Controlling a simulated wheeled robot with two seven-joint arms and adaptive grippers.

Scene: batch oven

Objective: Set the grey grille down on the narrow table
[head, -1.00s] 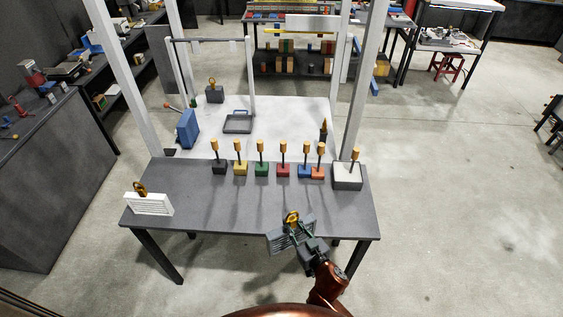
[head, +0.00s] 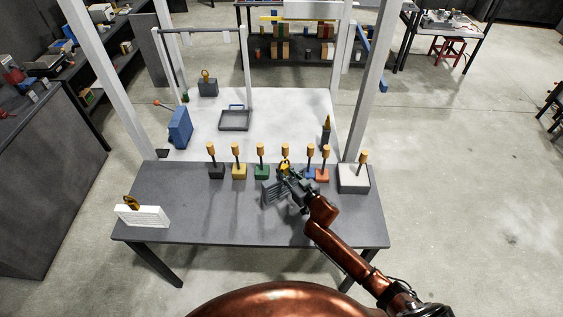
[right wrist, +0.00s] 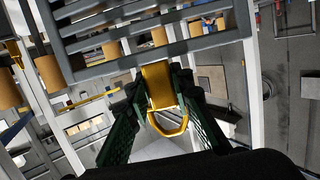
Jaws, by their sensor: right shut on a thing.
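The grey grille (head: 271,192) hangs from my right gripper (head: 287,173), which is shut on its yellow handle. In the right wrist view the handle (right wrist: 158,88) sits between the green fingers, and the grille's grey bars (right wrist: 120,45) cross the upper part. The narrow table (head: 180,220) is the dark grey one in front of me. The grille is over its middle, just in front of the row of blocks; I cannot tell whether it touches the top. My left gripper is not in view.
Coloured blocks with yellow-topped pegs line the table's back edge, including a green one (head: 262,172); my gripper partly hides some. A white grille (head: 143,216) stands at the left end and a pale block (head: 354,180) at the right.

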